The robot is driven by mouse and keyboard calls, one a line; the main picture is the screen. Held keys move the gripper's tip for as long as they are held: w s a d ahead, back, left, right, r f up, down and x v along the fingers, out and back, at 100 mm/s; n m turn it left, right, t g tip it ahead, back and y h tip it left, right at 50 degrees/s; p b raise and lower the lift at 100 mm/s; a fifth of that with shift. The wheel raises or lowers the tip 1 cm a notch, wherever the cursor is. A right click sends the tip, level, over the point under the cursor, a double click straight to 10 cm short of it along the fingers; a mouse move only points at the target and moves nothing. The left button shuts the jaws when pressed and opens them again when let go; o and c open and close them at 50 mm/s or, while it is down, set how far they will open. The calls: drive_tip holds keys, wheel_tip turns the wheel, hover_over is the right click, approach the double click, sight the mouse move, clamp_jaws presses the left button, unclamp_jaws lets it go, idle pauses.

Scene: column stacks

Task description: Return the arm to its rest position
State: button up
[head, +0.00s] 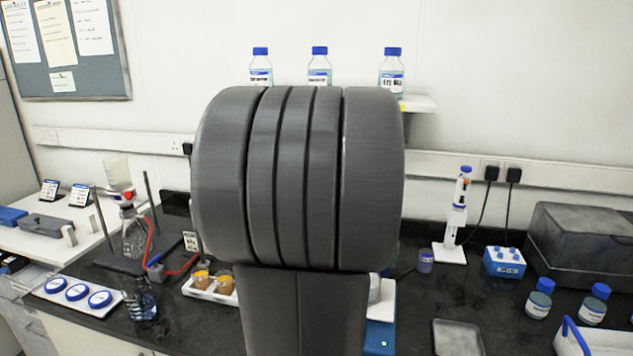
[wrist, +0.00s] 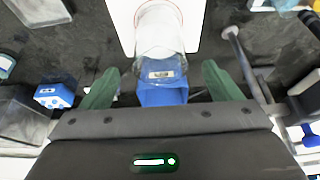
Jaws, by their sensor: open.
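My gripper (wrist: 160,82) shows in the wrist view with its two green fingers spread wide apart. A clear vessel with a white label and a blue part (wrist: 162,95) lies in the gap between the fingers in that view. Bare space shows on both sides of it, so neither finger touches it. I cannot tell how far beyond the fingertips it is. In the head view my dark arm fills the middle and hides my gripper and the bench behind it.
Three blue-capped bottles (head: 319,68) stand on a wall shelf (head: 418,103). A pipette stand (head: 450,253), blue rack (head: 504,262) and grey box (head: 585,250) are at right. Glassware on a stand (head: 134,235) and a tray of blue-rimmed discs (head: 104,311) are at left.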

drive_tip(key=x, duration=0.8)
drive_tip(key=shift+d+f, duration=0.1)
drive_tip(key=shift+f, duration=0.2)
drive_tip(key=shift+w+r, duration=0.1)
drive_tip(key=shift+r, duration=1.4)
